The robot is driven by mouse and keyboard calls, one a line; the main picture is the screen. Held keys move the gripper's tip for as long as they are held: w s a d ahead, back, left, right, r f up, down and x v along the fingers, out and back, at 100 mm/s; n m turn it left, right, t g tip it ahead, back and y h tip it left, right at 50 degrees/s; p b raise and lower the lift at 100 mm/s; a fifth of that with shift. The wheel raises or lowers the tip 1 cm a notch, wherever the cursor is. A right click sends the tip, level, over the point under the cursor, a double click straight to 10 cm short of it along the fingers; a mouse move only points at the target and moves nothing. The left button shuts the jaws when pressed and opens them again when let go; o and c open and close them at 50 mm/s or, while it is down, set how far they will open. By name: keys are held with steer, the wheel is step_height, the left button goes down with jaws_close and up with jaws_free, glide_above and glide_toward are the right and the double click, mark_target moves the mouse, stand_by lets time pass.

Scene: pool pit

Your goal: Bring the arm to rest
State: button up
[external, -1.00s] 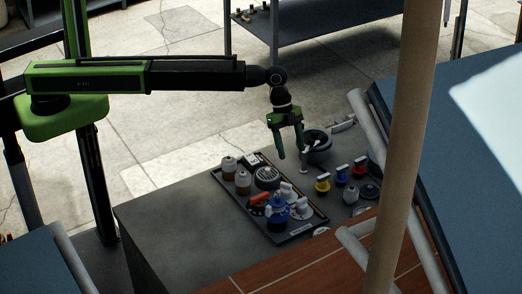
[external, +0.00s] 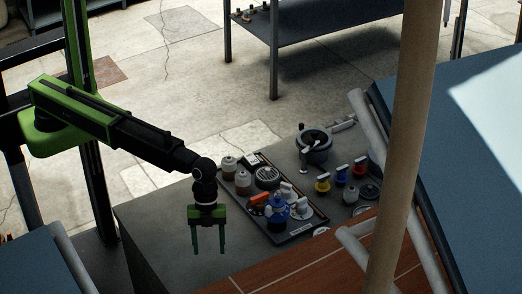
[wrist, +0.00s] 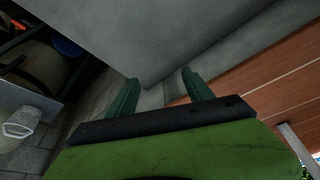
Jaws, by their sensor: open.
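My gripper (external: 209,240) hangs from my green and black arm at the left of the bench in the external view. Its two green fingers point down, apart, with nothing between them. It appears over the bare left part of the grey bench top (external: 150,208), left of the tray (external: 292,236) of parts. In the wrist view, the open fingers (wrist: 161,90) show against the grey bench surface, with no object between them.
The tray holds several bottles and fittings, among them a blue one (external: 277,210). A dark round pot (external: 314,147) and yellow, blue and red valves (external: 322,183) stand to its right. A tan post (external: 403,150) rises in front. A brown wooden surface (external: 290,272) lies nearest.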

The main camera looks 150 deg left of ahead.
steer(key=s+d+f+g+b, duration=0.15)
steer(key=s+d, duration=0.25)
steer(key=d, duration=0.4)
steer(key=s+d+f+b, duration=0.1)
steer(key=s+d+f, duration=0.25)
steer(key=d, duration=0.55)
steer(key=s+d+f+g+b, duration=0.1)
steer(key=s+d+b, duration=0.1)
steer(key=s+d, duration=0.45)
steer(key=s+d+n+y, duration=0.1)
steer(key=s+n, duration=0.4)
steer(key=s, duration=0.2)
steer(key=shift+f+n+g+y, duration=0.15)
steer(key=shift+n+g+y, duration=0.25)
steer(key=shift+g, duration=0.05)
